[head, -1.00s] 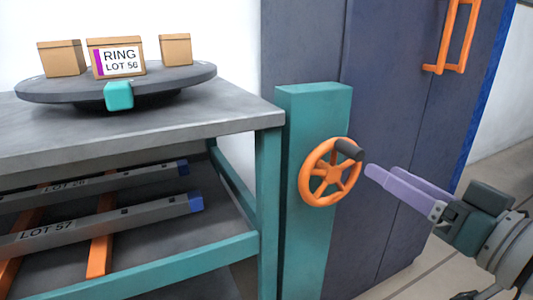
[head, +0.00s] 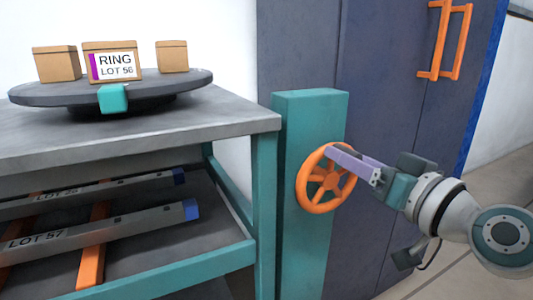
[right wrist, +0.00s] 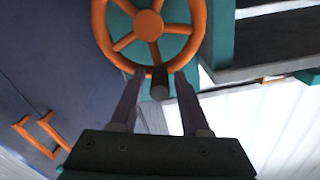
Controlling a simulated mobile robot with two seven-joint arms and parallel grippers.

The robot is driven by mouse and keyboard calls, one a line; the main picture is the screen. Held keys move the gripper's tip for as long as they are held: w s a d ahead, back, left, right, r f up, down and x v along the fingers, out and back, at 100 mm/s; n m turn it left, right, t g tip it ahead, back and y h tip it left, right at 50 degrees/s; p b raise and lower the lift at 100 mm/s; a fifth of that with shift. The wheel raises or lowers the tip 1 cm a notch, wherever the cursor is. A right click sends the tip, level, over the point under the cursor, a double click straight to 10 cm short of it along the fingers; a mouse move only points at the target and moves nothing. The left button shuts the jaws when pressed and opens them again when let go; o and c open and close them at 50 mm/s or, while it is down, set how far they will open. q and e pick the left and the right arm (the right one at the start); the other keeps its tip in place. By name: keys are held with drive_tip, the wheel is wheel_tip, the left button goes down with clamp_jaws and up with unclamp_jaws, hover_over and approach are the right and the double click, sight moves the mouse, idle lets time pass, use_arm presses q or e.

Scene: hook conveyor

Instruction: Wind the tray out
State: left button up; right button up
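An orange handwheel (head: 325,179) with spokes is mounted on the face of a teal post (head: 306,240). Its dark crank knob (right wrist: 160,84) shows in the right wrist view at the wheel's rim; in the head view the fingers hide it. My right gripper (head: 334,150) is at the wheel's upper rim. In the right wrist view its lilac fingers (right wrist: 160,76) stand on either side of the knob, with a gap visible on both sides, so it is open around the knob. I cannot tell which thing is the tray. My left gripper is not in view.
A grey bench (head: 215,128) at left bears a round dark turntable (head: 50,94) with three cartons, one labelled RING LOT 56 (head: 113,63). Grey bars, one marked LOT 57 (head: 110,226), lie on its lower shelf. A dark cabinet (head: 385,100) with orange handles (head: 437,40) stands behind the post.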

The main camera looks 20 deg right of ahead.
clamp_jaws()
idle(1.1)
